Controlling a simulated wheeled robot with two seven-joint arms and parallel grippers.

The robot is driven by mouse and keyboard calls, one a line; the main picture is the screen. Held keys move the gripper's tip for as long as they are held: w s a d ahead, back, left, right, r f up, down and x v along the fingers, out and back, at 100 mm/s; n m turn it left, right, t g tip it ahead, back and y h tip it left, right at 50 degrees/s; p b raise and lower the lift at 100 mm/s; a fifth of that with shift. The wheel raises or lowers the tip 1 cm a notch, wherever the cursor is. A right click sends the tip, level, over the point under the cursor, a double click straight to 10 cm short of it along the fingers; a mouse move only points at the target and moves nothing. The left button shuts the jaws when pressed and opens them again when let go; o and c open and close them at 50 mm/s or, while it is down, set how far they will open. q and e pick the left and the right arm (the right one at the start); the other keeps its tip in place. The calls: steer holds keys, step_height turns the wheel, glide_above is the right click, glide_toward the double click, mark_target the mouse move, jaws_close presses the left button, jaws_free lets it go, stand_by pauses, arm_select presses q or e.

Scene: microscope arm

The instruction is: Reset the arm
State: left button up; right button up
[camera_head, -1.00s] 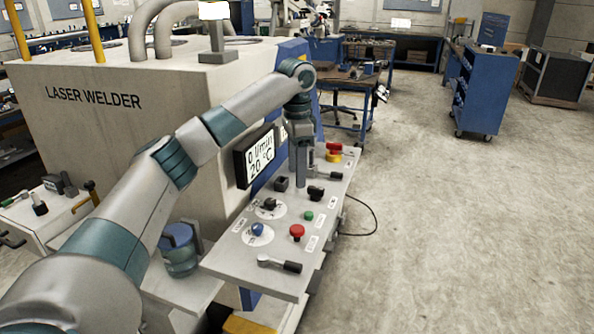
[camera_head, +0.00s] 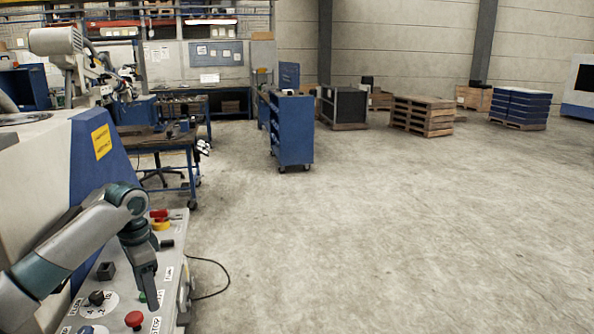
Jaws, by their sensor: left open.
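My left arm comes in from the left edge, and my left gripper (camera_head: 152,300) hangs downward over the control panel (camera_head: 172,318) at the lower left. The gripper shows small and nearly edge-on, with nothing visible in it. A red knob (camera_head: 134,319) and a black knob (camera_head: 97,298) lie close by on the panel. A green button (camera_head: 143,296) shows right beside the fingers. A pale jointed arm with a rounded head (camera_head: 56,41), possibly the microscope arm, stands at the upper left, far from the gripper. My right gripper is out of view.
The welder's blue side with a yellow label (camera_head: 101,141) stands at the left. A workbench (camera_head: 160,140) is behind it. A blue wheeled cabinet (camera_head: 291,130), wooden pallets (camera_head: 423,115) and blue stacked crates (camera_head: 520,106) stand farther back. The floor at centre and right is clear.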

arm_select(q)
steer(key=s+d+f+t+h, duration=0.1)
steer(key=s+d+f, duration=0.75)
steer(key=f, duration=0.35)
steer(key=s+d+f+h, duration=0.1)
steer(key=s+d+f, duration=0.7)
steer(key=d+f, duration=0.3)
steer(key=s+f+n+t, duration=0.25)
steer(key=s+f, duration=0.25)
steer(key=s, duration=0.7)
steer(key=s+a+r+n+y, duration=0.1)
steer(key=s+a+n, duration=0.2)
steer(key=s, duration=0.4)
steer(key=s+a+n, duration=0.2)
steer(key=s+a, duration=0.1)
steer(key=s, duration=0.4)
step_height(320, 180, down, 27)
steer(key=g, duration=0.1)
steer(key=s+a+f+g, duration=0.1)
steer(key=s+a+f, duration=0.1)
steer(key=s+f, duration=1.7)
steer(key=shift+a+g+y, duration=0.3)
steer(key=shift+a+g, duration=0.05)
steer(key=shift+a, duration=0.05)
